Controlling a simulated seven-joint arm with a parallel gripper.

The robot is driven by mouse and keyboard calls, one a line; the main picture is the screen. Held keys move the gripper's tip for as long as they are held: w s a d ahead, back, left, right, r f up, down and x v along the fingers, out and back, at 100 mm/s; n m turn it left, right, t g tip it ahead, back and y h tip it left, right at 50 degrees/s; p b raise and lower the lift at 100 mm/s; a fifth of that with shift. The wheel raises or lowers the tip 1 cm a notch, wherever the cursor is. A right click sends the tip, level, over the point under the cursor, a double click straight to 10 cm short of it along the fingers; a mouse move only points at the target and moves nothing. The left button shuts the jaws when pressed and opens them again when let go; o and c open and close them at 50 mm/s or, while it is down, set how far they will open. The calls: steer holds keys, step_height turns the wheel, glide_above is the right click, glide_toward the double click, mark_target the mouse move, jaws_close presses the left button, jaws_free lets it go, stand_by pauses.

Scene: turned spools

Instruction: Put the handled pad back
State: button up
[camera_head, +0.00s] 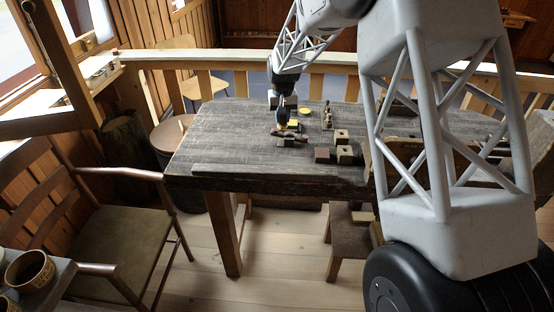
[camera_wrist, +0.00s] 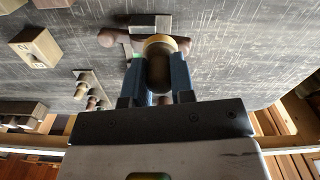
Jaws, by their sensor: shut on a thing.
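My gripper (camera_wrist: 158,75) has two blue fingers, closed on the dark brown rounded handle of the handled pad (camera_wrist: 160,65). The pad's yellow-tan rim (camera_wrist: 162,41) shows beyond the handle in the wrist view. In the head view my gripper (camera_head: 284,119) is over the far left part of the dark table, and a little yellow shows just below it. I cannot tell whether pad and spool touch.
A yellow disc (camera_head: 306,111) lies to the right of my gripper on the dark table (camera_head: 230,150). A narrow rack with pegs (camera_head: 327,118) is further right. Wooden blocks (camera_head: 344,154) stand nearer the front. The left part of the table is clear.

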steer(key=s+d+f+n, duration=0.1)
steer(key=s+f, duration=0.1)
steer(key=s, duration=0.9)
steer(key=s+d+f+n, duration=0.2)
steer(key=s, duration=0.9)
steer(key=shift+d+f, duration=0.15)
steer(key=shift+d, duration=0.1)
steer(key=w+a, duration=0.1)
steer(key=w, duration=0.4)
steer(key=w+a+f, duration=0.1)
steer(key=w+a, duration=0.1)
steer(key=w, duration=0.3)
steer(key=w+a, duration=0.2)
steer(key=w, duration=0.3)
steer(key=shift+w+f, duration=0.15)
steer(key=shift+f, duration=0.1)
steer(key=shift+f, duration=1.75)
steer(key=shift+f, duration=0.15)
